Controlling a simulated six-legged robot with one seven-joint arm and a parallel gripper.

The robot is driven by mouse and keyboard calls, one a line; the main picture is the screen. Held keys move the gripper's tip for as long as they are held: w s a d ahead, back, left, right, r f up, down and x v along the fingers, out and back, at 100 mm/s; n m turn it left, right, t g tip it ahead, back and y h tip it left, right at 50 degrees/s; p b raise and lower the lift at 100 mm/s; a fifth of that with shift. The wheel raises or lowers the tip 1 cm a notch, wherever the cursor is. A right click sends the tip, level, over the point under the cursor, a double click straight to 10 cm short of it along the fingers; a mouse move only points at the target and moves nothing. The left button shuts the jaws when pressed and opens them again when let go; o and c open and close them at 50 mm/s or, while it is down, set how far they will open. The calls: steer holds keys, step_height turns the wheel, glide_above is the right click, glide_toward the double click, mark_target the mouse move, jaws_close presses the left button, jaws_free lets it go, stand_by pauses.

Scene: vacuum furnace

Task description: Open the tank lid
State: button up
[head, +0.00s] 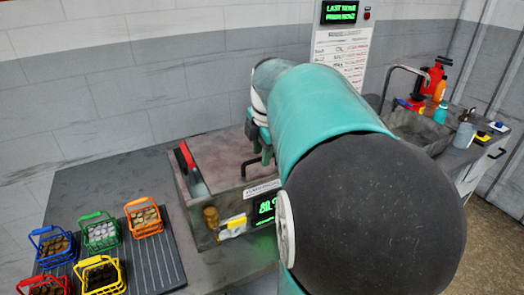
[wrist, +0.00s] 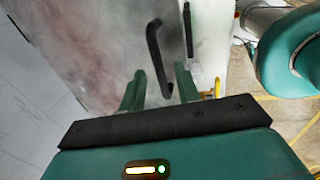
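The tank (head: 205,238) is a grey box on the counter in the head view, with a mottled pinkish-grey lid (head: 215,155) on top. The lid looks closed. In the wrist view the lid (wrist: 95,50) carries a black bar handle (wrist: 153,45). My gripper (wrist: 160,84) is open, its two green fingers apart near the handle's lower end. The handle end appears between the fingers in the picture; I cannot tell whether they touch it. In the head view my arm hides part of the lid and most of my gripper (head: 257,140).
A red-handled tool (head: 188,160) is at the tank's left edge. Several coloured baskets (head: 101,232) of small pieces stand on a ribbed mat (head: 160,262) at left. A green display (head: 265,209) is on the tank's front. A sink (head: 415,128) and bottles (head: 440,90) are at right.

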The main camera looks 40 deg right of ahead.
steer(key=shift+c, duration=0.4)
jaws_close()
steer(key=shift+w+r, duration=0.1)
steer(key=shift+r, duration=0.05)
